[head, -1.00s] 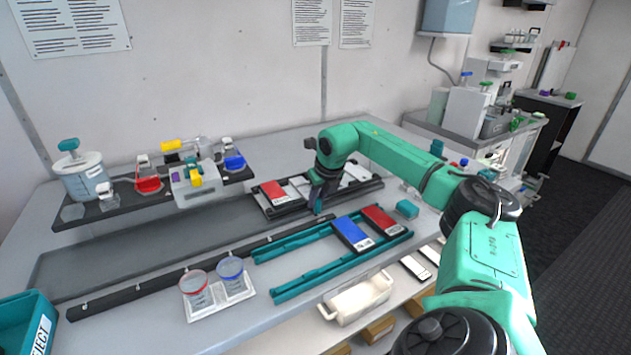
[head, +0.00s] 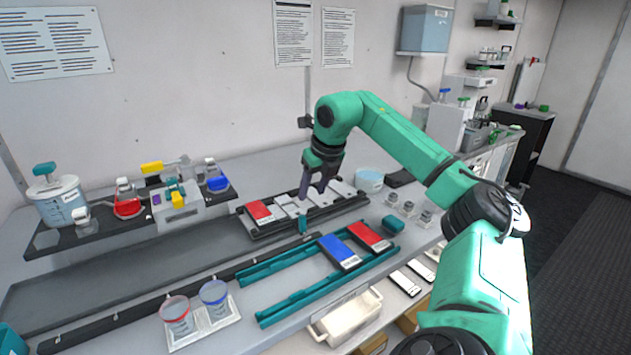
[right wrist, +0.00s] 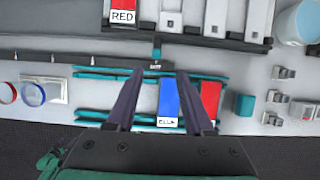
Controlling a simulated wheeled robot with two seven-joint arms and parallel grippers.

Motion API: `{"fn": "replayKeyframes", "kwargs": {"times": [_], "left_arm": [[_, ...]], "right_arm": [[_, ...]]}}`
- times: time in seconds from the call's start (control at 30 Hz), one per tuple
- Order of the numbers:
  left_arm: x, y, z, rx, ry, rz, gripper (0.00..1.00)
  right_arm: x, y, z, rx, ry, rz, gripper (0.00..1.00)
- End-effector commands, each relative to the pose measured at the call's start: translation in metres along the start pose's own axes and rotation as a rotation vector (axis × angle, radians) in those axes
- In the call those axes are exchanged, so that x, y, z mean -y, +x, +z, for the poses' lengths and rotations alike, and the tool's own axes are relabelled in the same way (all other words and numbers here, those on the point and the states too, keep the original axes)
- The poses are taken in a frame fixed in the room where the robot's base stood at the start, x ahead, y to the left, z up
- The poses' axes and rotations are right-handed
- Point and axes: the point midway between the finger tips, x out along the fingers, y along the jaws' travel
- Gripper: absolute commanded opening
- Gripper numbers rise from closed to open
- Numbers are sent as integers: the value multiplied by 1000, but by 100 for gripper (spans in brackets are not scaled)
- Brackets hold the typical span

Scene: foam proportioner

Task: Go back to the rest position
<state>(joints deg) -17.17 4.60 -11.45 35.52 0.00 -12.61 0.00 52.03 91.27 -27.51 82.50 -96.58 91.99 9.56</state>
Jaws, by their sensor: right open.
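My right gripper (head: 318,188) is open and empty, raised above the black tray (head: 262,233) at the back of the bench. It also shows in the right wrist view (right wrist: 157,78), with its two dark fingers apart. The tray holds a red-topped cartridge (head: 260,210) and several pale ones. A blue cartridge (head: 339,250) and a red cartridge (head: 368,236) lie side by side across the teal rails (head: 290,310) in front. My left gripper is not in view.
A shelf at left holds a flask of red liquid (head: 127,205), a flask of blue liquid (head: 217,180) and a white device (head: 178,212). Two cups stand in a white holder (head: 203,327). A white bin (head: 346,316) sits at the front edge. The air above the bench is clear.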

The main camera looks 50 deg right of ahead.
Motion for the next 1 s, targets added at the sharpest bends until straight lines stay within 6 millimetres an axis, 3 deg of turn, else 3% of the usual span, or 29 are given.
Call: {"fn": "replayKeyframes", "kwargs": {"times": [0.1, 0.2, 0.77, 0.87, 1.0], "left_arm": [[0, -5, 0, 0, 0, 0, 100], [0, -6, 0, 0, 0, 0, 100], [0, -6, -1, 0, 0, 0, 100], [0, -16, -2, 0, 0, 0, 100], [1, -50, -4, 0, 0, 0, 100]], "right_arm": [[1, -24, 1, 2, 1, 0, 52], [1, -30, 0, 0, 1, -1, 52], [1, -31, 0, 0, 1, 0, 52], [1, -40, 4, 0, 1, 0, 52], [1, -72, 17, 0, 1, 0, 52]]}}
